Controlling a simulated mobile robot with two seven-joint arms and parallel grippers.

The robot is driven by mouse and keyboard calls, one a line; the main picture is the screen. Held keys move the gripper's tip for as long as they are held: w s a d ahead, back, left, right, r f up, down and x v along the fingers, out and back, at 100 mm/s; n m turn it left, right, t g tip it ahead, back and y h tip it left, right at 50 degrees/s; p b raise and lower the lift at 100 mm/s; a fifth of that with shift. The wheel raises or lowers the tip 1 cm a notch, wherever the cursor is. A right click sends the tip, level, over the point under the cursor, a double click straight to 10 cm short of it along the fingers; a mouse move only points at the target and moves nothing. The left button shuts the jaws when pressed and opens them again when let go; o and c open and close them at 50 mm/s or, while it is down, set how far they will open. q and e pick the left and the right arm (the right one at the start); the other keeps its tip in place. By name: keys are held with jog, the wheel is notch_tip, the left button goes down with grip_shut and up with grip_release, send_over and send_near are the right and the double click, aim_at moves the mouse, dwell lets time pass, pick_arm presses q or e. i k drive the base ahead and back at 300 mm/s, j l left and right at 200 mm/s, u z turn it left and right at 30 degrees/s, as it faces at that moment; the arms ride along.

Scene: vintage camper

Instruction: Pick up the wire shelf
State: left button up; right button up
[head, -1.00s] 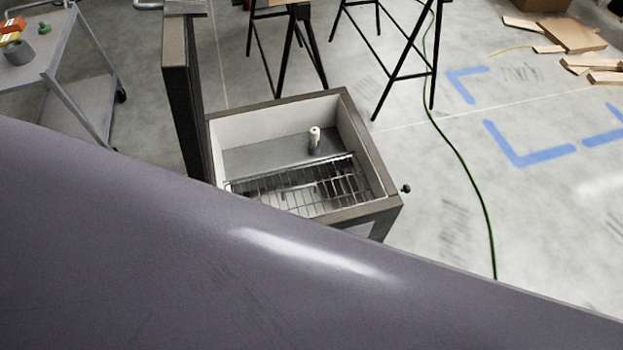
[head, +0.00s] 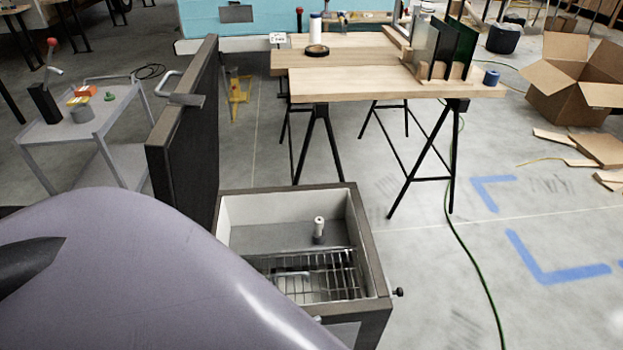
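The wire shelf (head: 335,262) is a metal grid inside an open box-like cabinet (head: 370,243) with pale inner walls. It lies in the near part of the box; whether it rests flat or tilted is hard to tell. A small white-topped cylinder (head: 319,228) stands inside, just behind the shelf. My own large grey-purple body part covers the lower left and hides the box's near left corner. Neither gripper can be made out; a dark pointed shape at the left edge is not clear.
The box's dark door (head: 190,150) stands open on its left side. A grey cart (head: 75,130) with small items is at the left. A wooden trestle table (head: 385,75) stands behind. A cardboard box (head: 570,85) and wood pieces lie right.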

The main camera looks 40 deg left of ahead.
aim_at(278, 275)
jog(key=i+l+z, duration=0.15)
jog(key=l, duration=0.2)
jog(key=i+l+z, duration=0.4)
jog(key=i+l, duration=0.15)
jog(key=i+l+z, duration=0.25)
jog(key=i, duration=0.25)
jog(key=i+u, duration=0.35)
jog(key=i+l+u, duration=0.35)
jog(key=i, duration=0.15)
jog(key=i+u, duration=0.2)
jog(key=u, duration=0.2)
jog(key=i+u, duration=0.45)
jog(key=u, duration=0.3)
jog(key=i+u, duration=0.2)
jog(key=u, duration=0.2)
jog(key=i+u, duration=0.2)
jog(key=u, duration=0.25)
jog(key=i+l+u, duration=0.15)
jog(key=u, duration=0.25)
jog(key=i+l+u, duration=0.15)
jog(key=u, duration=0.25)
jog(key=i+l+u, duration=0.2)
jog(key=u, duration=0.2)
jog(key=i+l+u, duration=0.2)
jog(key=u, duration=0.15)
jog(key=i+l+u, duration=0.15)
jog(key=l+u, duration=0.2)
jog(key=i+l+u, duration=0.3)
jog(key=i+l, duration=0.15)
jog(key=i, duration=0.1)
